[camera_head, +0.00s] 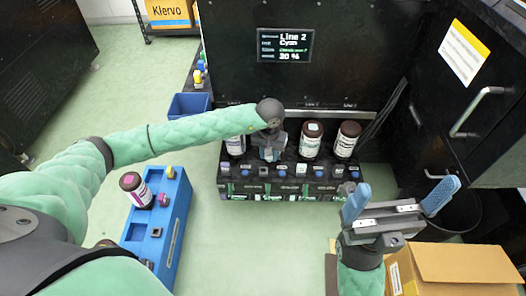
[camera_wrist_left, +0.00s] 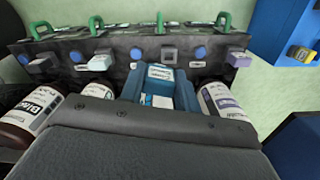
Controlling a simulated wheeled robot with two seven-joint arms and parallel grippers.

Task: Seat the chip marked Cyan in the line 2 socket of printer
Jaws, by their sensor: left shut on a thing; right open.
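My left gripper (camera_head: 270,150) is over the second place from the left on the black ink unit (camera_head: 232,190). Neighbouring sockets hold a whitish chip (camera_wrist_left: 100,61) and a purple chip (camera_wrist_left: 238,59). My right gripper (camera_head: 398,205) is open and empty.
Bottles (camera_head: 312,140) stand beside the left gripper. A blue tray (camera_head: 178,225) at left holds a magenta-labelled bottle (camera_head: 136,190), a yellow chip (camera_head: 170,172) and a pink chip (camera_head: 162,200). The screen (camera_head: 285,45) reads Line 2 Cyan. A cardboard box (camera_head: 455,265) is at lower right.

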